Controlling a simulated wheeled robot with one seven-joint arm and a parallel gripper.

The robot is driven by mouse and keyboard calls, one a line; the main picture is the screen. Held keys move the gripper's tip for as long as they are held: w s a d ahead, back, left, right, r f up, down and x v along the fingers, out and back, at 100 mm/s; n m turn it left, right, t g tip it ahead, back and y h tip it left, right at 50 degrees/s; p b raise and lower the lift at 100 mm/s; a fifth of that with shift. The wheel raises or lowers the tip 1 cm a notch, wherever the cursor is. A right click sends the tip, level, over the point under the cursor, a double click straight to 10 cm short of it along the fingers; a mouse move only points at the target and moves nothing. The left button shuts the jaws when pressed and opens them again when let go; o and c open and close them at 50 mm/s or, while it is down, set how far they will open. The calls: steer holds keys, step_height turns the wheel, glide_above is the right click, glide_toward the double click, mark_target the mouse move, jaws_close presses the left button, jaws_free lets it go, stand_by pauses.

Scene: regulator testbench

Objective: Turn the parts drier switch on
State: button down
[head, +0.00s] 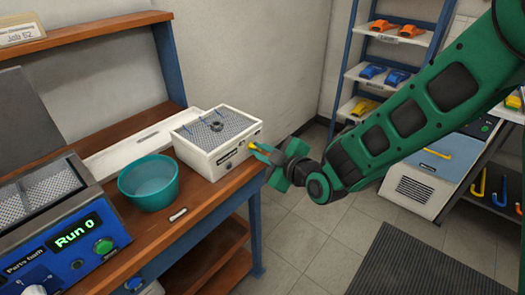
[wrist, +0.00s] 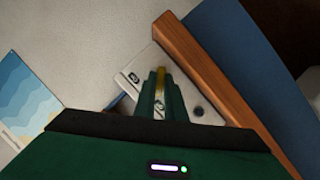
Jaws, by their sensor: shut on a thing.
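The parts drier, a white box (head: 196,157) with a grey mesh top, stands near the right end of the wooden bench. Its front panel (wrist: 134,78) shows in the wrist view, with dark markings and a dark round spot (wrist: 197,111). A yellow switch lever (head: 252,147) sticks out of the drier's right-hand side in the head view; its curved end (wrist: 161,74) shows between my fingers in the wrist view. My green gripper (head: 264,153) is at this lever and shut on it. My fingers hide part of the lever, so its exact setting is unclear.
A teal bowl (head: 150,183) stands left of the drier. A blue parts bath reading "Run 0" (head: 75,235) stands at the front left. The bench's wooden edge (wrist: 200,75) runs close beside my gripper. Shelves (head: 385,75) with coloured parts stand at the back.

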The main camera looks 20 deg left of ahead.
steer(key=shift+w+a+m, duration=0.1)
steer(key=shift+m, duration=0.2)
steer(key=m+g, duration=0.2)
steer(key=shift+w+r+m, duration=0.1)
steer(key=shift+w+m, duration=0.05)
steer(key=shift+m, duration=0.15)
steer(key=m+g+y, duration=0.1)
steer(key=m, duration=0.1)
steer(key=shift+w+m+g, duration=0.1)
steer(key=shift+m+g, duration=0.2)
steer(key=shift+g, duration=0.1)
steer(key=m+g+y, duration=0.1)
steer(key=m, duration=0.1)
steer(key=shift+w+m+g, duration=0.15)
steer(key=shift+m+g, duration=0.25)
steer(key=shift+m+g+y, duration=0.4)
steer(key=shift+m+g, duration=0.2)
steer(key=shift+m, duration=0.5)
steer(key=shift+w, duration=0.1)
steer(key=c, duration=1.8)
jaws_free()
